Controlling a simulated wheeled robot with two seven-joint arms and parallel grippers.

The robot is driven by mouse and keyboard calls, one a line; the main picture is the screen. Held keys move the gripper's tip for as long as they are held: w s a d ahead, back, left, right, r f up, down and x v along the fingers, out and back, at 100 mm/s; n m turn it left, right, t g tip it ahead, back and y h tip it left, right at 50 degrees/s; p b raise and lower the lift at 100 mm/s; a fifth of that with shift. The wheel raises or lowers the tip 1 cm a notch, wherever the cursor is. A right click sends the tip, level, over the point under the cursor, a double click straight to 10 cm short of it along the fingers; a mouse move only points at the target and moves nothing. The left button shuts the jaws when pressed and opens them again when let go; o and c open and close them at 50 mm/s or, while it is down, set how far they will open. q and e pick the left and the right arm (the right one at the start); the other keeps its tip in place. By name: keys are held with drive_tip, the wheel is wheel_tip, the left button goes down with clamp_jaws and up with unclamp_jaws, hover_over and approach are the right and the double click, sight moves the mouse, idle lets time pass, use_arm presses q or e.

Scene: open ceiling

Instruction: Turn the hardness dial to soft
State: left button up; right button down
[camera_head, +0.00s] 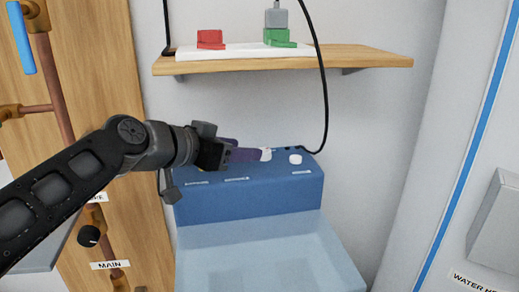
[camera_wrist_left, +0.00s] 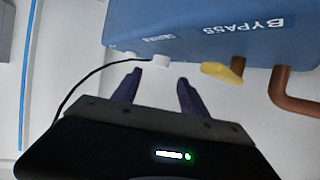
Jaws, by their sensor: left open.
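A blue unit (camera_head: 250,200) stands below the shelf, with white knobs along its top back edge. One white knob (camera_head: 266,153) is right at the tips of my left gripper (camera_head: 258,154); another white knob (camera_head: 295,159) is to its right, apart from the gripper. Contact cannot be told. My right gripper is out of view.
A yellow handle (camera_wrist_left: 220,72) and a copper pipe (camera_wrist_left: 288,86) lie right of the fingers in the wrist view. A wooden panel (camera_head: 135,225) with pipes stands at left.

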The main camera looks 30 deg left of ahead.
sight(264, 154)
use_arm(q)
drive_tip(key=x, duration=0.7)
drive_tip(key=shift+c, duration=0.2)
drive_tip(key=shift+f, duration=0.1)
clamp_jaws()
